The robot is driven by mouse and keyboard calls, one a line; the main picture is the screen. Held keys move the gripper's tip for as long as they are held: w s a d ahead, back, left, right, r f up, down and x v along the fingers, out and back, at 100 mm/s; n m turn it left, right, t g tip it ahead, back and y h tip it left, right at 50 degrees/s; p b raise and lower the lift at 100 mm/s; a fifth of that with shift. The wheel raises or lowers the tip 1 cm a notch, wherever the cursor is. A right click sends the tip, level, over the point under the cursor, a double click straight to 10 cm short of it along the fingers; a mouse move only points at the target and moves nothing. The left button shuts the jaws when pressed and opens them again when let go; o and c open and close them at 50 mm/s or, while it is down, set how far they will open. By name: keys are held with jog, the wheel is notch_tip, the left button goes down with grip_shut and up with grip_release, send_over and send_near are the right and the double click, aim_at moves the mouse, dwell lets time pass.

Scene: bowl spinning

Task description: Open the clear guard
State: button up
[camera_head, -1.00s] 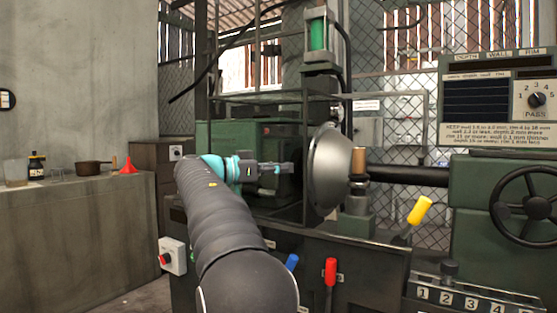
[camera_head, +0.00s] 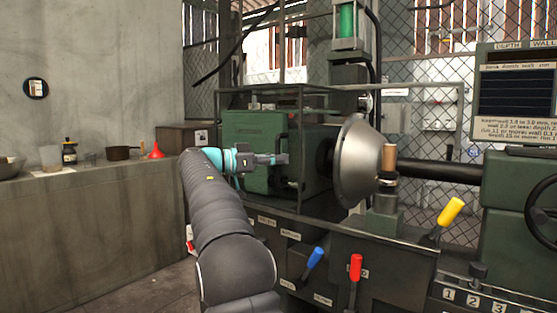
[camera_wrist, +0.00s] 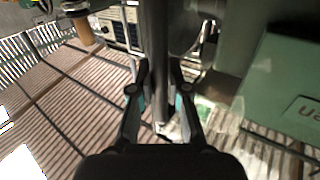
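The clear guard (camera_head: 301,105) is a see-through panel in a thin dark frame, in front of the green headstock and to the left of the metal bowl (camera_head: 358,165). Its upright bar stands left of the bowl. My gripper (camera_head: 284,159) reaches the guard from the left at mid-height. In the wrist view, a dark upright bar (camera_wrist: 157,45) runs between my two fingers (camera_wrist: 160,88), which lie close on both sides of it. The exact contact is hard to see. The clear panel itself barely shows.
A wooden-tipped roller (camera_head: 389,158) stands just right of the bowl. Blue (camera_head: 315,257), red (camera_head: 355,267) and yellow (camera_head: 451,212) levers stick up along the machine front. A bench (camera_head: 80,225) with pots and a red funnel (camera_head: 156,150) is at left.

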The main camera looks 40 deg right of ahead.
jog(key=shift+o, duration=0.6)
jog(key=shift+d, duration=0.15)
jog(key=shift+a, duration=0.2)
jog(key=v, duration=1.2)
jog(key=shift+d, duration=0.1)
